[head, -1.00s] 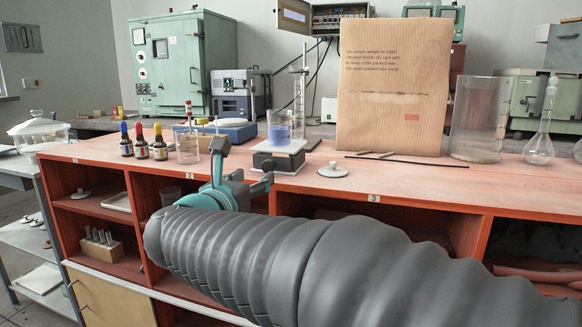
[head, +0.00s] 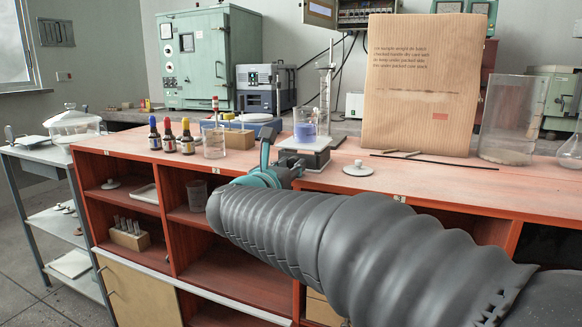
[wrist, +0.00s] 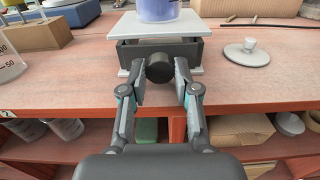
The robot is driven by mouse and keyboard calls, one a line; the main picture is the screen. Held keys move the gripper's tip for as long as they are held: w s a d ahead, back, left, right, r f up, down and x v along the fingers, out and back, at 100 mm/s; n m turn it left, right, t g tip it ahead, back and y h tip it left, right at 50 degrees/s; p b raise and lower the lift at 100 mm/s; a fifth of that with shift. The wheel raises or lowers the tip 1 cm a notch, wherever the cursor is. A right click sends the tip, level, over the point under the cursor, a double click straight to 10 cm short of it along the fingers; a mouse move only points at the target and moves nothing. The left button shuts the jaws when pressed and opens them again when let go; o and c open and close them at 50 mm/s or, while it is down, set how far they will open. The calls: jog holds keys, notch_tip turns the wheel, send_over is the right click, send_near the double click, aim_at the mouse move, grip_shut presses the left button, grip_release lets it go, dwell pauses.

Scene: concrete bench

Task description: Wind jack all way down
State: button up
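The lab jack (head: 303,159) stands near the front edge of the red bench, with a pale top plate, dark body and pale base. Its black round knob (wrist: 159,67) faces me in the wrist view. A beaker of blue-violet liquid (head: 305,132) stands on the jack's plate; its lower part also shows in the wrist view (wrist: 158,10). The jack is low, with a short dark body under the plate. My gripper (wrist: 160,75) has one finger on each side of the knob, with what looks like a narrow gap at each side. In the head view my arm partly hides the gripper.
A white knobbed lid (head: 357,169) and a dark rod (head: 432,161) lie right of the jack. A cardboard sheet (head: 420,85) stands behind. Left are a small beaker (head: 213,143) and dropper bottles (head: 170,136). Open shelves lie below the bench top.

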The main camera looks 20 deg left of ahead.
grip_shut()
jog(key=shift+n, duration=1.7)
jog(key=o, duration=0.9)
grip_release()
jog(key=s, duration=0.8)
jog(key=s+a, duration=0.1)
jog(key=s, duration=0.3)
